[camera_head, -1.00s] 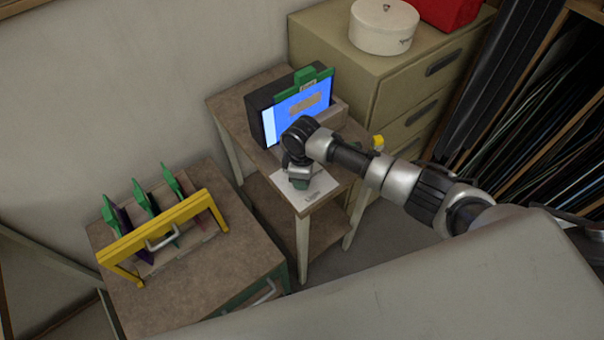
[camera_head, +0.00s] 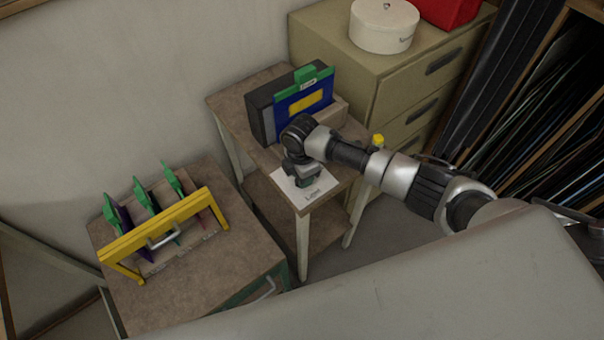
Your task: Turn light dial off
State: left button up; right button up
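My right arm reaches in from the right, and its gripper (camera_head: 303,180) points down over a white labelled card (camera_head: 317,196) at the front of the small wooden table. The dial is not clearly visible; the gripper covers the spot above the label. I cannot tell whether the fingers are open or shut on it. Behind the gripper stands a dark light box (camera_head: 262,117) holding a blue panel (camera_head: 292,108) with a yellow rectangle and a green top tab. The panel looks dark, not glowing. My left gripper is not in view.
A lower table at left (camera_head: 190,290) carries a yellow-framed rack (camera_head: 165,225) with several green-tabbed panels. A drawer cabinet (camera_head: 335,45) with a round white box (camera_head: 384,28) stands behind. Shelves of dark sheets fill the right.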

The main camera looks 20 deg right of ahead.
dwell(0.4)
jog(key=o, duration=0.9)
notch_tip(320, 180, up, 11)
jog(key=shift+w+a+f+b, duration=0.1)
jog(key=shift+w+b, duration=0.05)
jog(key=shift+b, duration=0.7)
